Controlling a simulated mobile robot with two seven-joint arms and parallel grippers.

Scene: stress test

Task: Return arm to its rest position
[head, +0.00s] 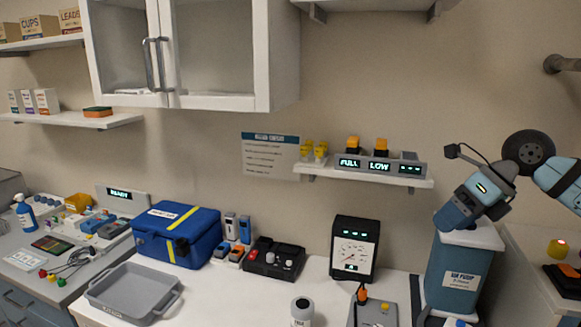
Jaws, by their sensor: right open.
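My right arm comes in from the right edge, bends at a dark round joint and reaches down to the left. Its blue-grey end with my right gripper (452,216) is over the white top of the blue air pump (452,275). A small camera on a cable sticks out from the wrist. The fingers are hard to make out, and I see nothing held. Whether the gripper touches the pump top cannot be told. My left gripper is not in view.
A wall shelf (410,182) with FULL and LOW displays is left of the arm. A black gauge (354,249), a blue case (176,235) and a grey tray (132,290) stand on the white counter. A pipe-like fitting (560,64) is at the upper right. Open wall lies above the arm.

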